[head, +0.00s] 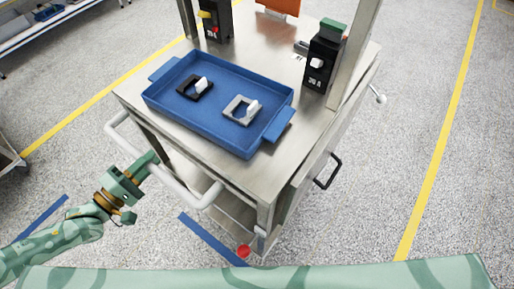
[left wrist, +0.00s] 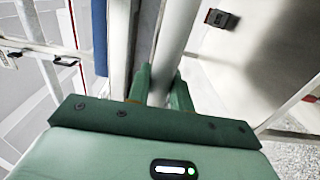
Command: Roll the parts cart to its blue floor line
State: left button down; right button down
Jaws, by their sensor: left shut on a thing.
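The parts cart (head: 138,108) is a steel cart with a flat top and a white push handle (head: 182,190) along its near left side. My left gripper (head: 152,160) is shut on the handle bar, which also runs between the fingers in the left wrist view (left wrist: 158,82). Blue floor line pieces show in the head view: one (head: 212,238) beside and partly under the cart's near edge, another (head: 40,220) at the lower left near my left arm. My right gripper is not in view.
A blue tray (head: 165,107) on the cart holds a black part (head: 194,88) and a grey part (head: 241,110). Black breaker units (head: 322,62) stand at the cart's back. Yellow lines (head: 437,160) mark the floor on both sides. Shelving (head: 45,32) stands at the upper left. Floor at right is clear.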

pick_arm(q)
jog(key=p+v, duration=0.2)
jog(key=v, duration=1.2)
jog(key=shift+s+a+p, duration=0.2)
jog(key=shift+p, duration=0.15)
dwell(1.3)
dwell(0.5)
jog(key=c, duration=1.6)
grip_release()
jog(key=shift+c, duration=0.2)
jog(key=v, duration=1.6)
jog(key=shift+a, duration=0.15)
